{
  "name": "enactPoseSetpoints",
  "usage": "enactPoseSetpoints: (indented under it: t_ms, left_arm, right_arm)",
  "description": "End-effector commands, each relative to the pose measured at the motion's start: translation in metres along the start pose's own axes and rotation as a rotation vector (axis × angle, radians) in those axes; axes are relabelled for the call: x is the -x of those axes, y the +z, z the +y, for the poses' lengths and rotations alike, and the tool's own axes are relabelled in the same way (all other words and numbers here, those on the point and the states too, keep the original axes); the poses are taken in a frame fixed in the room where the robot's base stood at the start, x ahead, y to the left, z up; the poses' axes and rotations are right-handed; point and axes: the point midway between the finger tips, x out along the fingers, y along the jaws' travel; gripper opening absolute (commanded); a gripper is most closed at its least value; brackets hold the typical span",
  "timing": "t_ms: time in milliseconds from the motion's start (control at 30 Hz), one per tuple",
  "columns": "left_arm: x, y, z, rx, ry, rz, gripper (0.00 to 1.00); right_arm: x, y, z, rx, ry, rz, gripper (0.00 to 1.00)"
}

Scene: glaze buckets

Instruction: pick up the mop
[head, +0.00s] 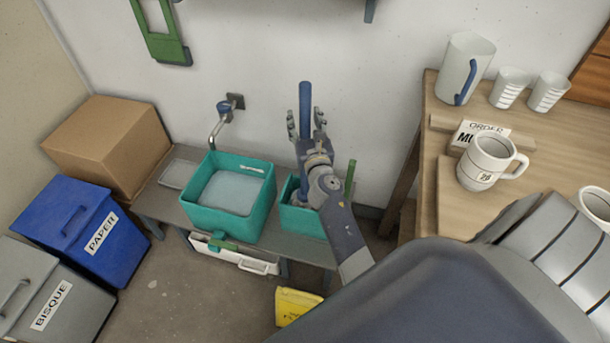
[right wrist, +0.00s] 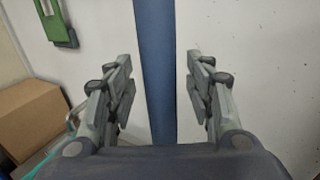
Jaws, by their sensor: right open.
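A blue upright pole (head: 305,97), which looks like the mop's handle, rises from the smaller teal bucket (head: 300,221) on the low bench by the wall. Its lower end is hidden behind my right gripper and inside the bucket. My right gripper (head: 305,122) is open at the pole, with one finger on each side. In the right wrist view the blue pole (right wrist: 156,60) runs upright between the two open fingers (right wrist: 160,72), with a visible gap on both sides. My left gripper is out of view.
A larger teal basin (head: 262,212) stands left of the bucket, under a wall tap (head: 222,115). A green stick (head: 350,177) rises beside the pole. A wooden table (head: 432,155) with mugs is on the right. A yellow object (head: 297,304) lies on the floor.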

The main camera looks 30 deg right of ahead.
Motion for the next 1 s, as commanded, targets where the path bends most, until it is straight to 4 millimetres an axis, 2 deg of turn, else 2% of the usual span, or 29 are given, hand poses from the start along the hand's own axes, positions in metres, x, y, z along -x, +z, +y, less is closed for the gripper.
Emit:
enactPoseSetpoints:
  t_ms: [133,300,367,767,1000]
  left_arm:
    - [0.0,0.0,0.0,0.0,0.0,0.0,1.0]
    - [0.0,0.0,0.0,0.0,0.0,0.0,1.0]
    - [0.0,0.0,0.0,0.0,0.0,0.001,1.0]
    - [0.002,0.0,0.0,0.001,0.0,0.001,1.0]
    - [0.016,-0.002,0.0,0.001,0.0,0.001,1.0]
  right_arm:
    - [0.0,0.0,0.0,0.0,0.0,0.0,0.49]
    - [0.0,0.0,0.0,0.0,0.0,0.0,0.1]
    - [0.001,0.0,0.0,0.0,0.0,0.0,0.0]
    - [0.0,0.004,0.0,0.0,0.0,-0.003,0.0]
    - [0.0,0.021,0.0,0.002,0.001,-0.005,0.0]
